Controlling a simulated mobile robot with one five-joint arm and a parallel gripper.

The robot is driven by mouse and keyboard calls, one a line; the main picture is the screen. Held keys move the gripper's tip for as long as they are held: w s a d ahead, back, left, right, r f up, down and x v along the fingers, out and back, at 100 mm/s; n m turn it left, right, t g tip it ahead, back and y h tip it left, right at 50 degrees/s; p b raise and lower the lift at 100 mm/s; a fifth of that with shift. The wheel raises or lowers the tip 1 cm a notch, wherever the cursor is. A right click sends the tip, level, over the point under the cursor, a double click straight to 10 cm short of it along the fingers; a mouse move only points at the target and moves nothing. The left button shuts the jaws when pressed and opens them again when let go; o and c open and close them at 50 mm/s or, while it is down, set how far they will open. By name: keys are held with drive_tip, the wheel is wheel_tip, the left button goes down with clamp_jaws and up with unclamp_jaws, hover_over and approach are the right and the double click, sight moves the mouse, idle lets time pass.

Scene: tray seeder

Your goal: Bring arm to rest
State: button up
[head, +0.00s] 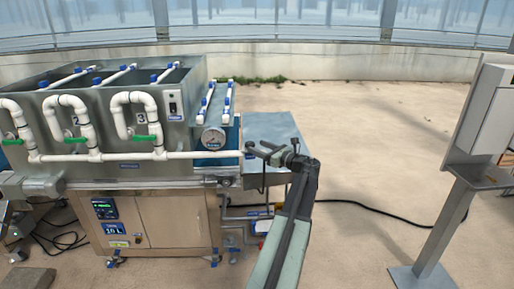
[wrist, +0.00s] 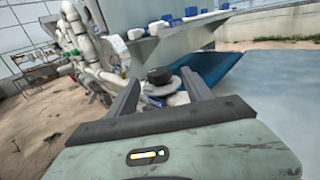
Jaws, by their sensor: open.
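My gripper (head: 264,152) is at the end of my arm, which reaches forward from the bottom of the head view. It is beside the right end of the steel machine, in front of a grey flat surface (head: 276,128). In the wrist view my gripper (wrist: 165,85) has its two fingers apart. A dark round knob-like part (wrist: 160,76) with a pale disc under it shows between and beyond the fingers. I cannot tell whether the fingers touch it.
The machine (head: 165,222) has white pipes, green-handled valves and a pressure gauge (head: 214,138). A grey panel on a post (head: 445,225) stands at right. A black cable (head: 375,208) crosses the floor. Open concrete floor (head: 360,125) lies between machine and post.

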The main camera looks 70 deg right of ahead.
drive_tip(key=x, duration=0.8)
drive_tip(key=shift+a, duration=0.1)
